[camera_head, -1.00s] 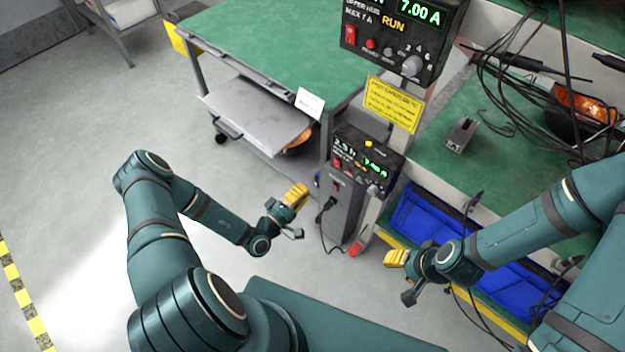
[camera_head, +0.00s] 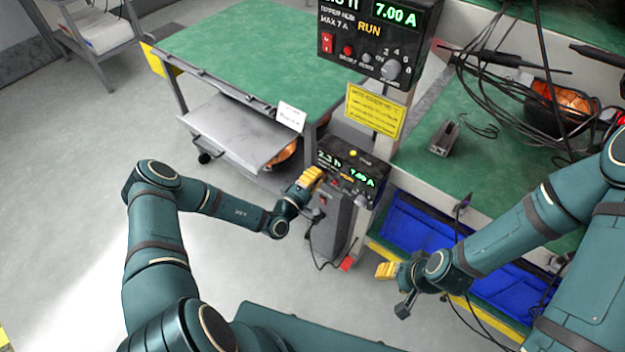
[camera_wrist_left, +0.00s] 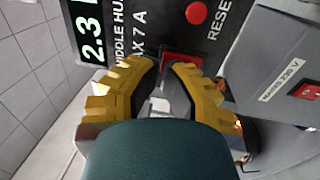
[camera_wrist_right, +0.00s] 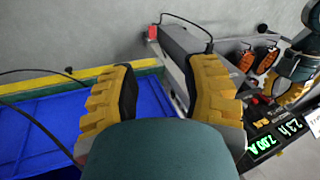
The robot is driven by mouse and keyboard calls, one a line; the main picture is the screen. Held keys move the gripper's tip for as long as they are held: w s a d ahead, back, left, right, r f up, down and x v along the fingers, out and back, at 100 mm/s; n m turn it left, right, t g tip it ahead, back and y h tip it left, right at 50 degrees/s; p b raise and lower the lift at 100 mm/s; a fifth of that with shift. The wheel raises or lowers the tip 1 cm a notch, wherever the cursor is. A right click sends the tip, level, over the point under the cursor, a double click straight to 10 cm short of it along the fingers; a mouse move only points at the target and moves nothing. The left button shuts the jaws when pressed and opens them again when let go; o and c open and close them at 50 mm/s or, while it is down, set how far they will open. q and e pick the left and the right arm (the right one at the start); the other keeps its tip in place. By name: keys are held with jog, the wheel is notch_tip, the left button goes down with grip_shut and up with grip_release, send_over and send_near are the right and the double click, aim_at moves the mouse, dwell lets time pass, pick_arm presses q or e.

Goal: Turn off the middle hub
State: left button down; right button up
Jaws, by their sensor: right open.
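The middle hub (camera_head: 333,157) is a black panel low on the post with lit green readouts, one showing 7.00 A. In the left wrist view its panel (camera_wrist_left: 150,12) carries the label MIDDLE HUB, a red rocker switch (camera_wrist_left: 186,60) and a round red RESET button (camera_wrist_left: 196,12). My left gripper (camera_head: 316,173) is at the hub's left front. Its fingers are drawn together with a narrow gap, tips overlapping the red switch's near edge; contact cannot be told. My right gripper (camera_head: 386,271) is open and empty, right of and below the hub; its fingers (camera_wrist_right: 160,66) stand apart.
The upper hub (camera_head: 350,62) shows 7.00 A and RUN above a yellow sign (camera_head: 375,112). A grey unit (camera_head: 332,232) with its own red switch (camera_wrist_left: 306,91) stands under the middle hub. Blue bins (camera_head: 415,228) lie right. A green-topped cart (camera_head: 235,50) stands behind left.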

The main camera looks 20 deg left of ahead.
jog(key=shift+r, duration=0.15)
pick_arm(q)
jog(key=w+r+g+p, duration=0.1)
jog(key=g+p, duration=0.1)
jog(key=p, duration=0.6)
jog(key=shift+w+d+r+y+p, duration=0.15)
jog(key=shift+d+r+y+p, duration=0.05)
jog(key=shift+y+p, duration=0.2)
jog(key=shift+f+b, duration=0.3)
pick_arm(e)
notch_tip(320, 180, up, 8)
jog(key=shift+w, duration=0.35)
pick_arm(q)
jog(key=shift+a, duration=0.15)
pick_arm(e)
jog(key=shift+d, duration=0.15)
